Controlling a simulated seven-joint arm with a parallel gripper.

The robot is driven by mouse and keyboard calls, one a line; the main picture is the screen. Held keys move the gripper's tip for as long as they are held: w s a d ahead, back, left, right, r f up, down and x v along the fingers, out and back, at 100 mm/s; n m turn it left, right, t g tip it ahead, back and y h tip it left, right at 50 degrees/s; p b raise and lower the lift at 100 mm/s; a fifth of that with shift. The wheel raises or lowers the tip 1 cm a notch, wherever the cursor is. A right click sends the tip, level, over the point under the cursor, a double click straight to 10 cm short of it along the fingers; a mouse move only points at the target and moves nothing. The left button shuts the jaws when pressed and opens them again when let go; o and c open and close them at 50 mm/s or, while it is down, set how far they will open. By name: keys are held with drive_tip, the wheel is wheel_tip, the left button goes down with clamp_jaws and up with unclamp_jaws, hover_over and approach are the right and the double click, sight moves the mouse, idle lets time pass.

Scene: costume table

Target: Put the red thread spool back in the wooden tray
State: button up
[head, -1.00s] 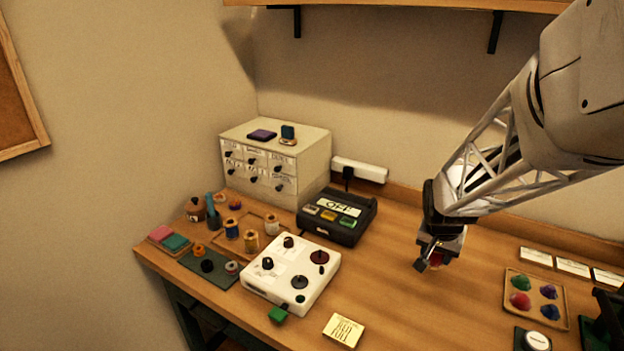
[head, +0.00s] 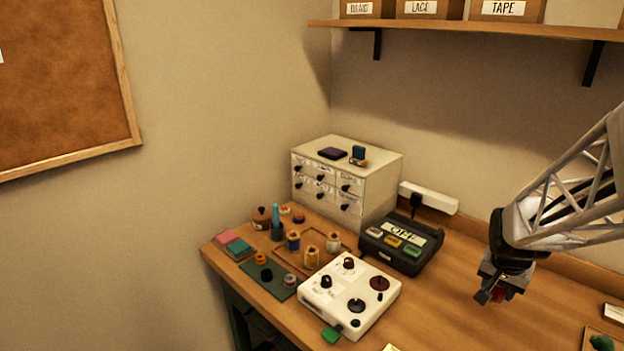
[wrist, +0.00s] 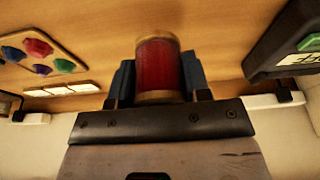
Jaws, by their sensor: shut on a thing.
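The red thread spool (wrist: 158,66) is between the fingers of my gripper in the wrist view. My gripper (head: 497,294) is shut on it and holds it over the right part of the table in the head view, where only a little red shows. The fingers sit on both sides of the spool in the wrist view. The wooden tray (head: 344,249) lies at the left of the table, behind the white control box. Spools with blue (head: 293,240), yellow (head: 312,256) and pale (head: 333,242) thread stand at the tray. The gripper is well to the right of the tray.
The white control box (head: 329,300) with knobs and the black box with coloured buttons (head: 376,249) stand between gripper and tray. A drawer cabinet (head: 372,178) stands behind. A dark mat (head: 253,281) with small items lies left. Bare table lies below the gripper.

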drive_tip(key=w+a+n, duration=0.1)
drive_tip(key=w+a, duration=0.3)
drive_tip(key=w, duration=0.3)
drive_tip(key=w+a+r+n, duration=0.1)
drive_tip(key=w+a+n, duration=0.1)
drive_tip(key=w+a, duration=0.3)
drive_tip(key=w+a+n+y, duration=0.1)
drive_tip(key=w+a, duration=0.4)
drive_tip(key=w, duration=0.5)
drive_tip(key=shift+a+r, duration=0.25)
drive_tip(key=shift+r, duration=0.05)
drive_tip(key=w+a+n, duration=0.2)
drive_tip(key=w+a, duration=0.7)
drive_tip(key=a, duration=0.3)
drive_tip(key=n+y, duration=0.1)
drive_tip(key=n, duration=0.2)
hover_over(311, 234)
drive_tip(key=s, duration=0.1)
drive_tip(key=f, duration=0.1)
drive_tip(key=shift+s+f+t, duration=0.1)
drive_tip(key=shift+t, duration=0.3)
drive_tip(key=shift+f, duration=0.15)
drive_tip(key=shift+f, duration=3)
drive_tip(key=shift+f, duration=1.9)
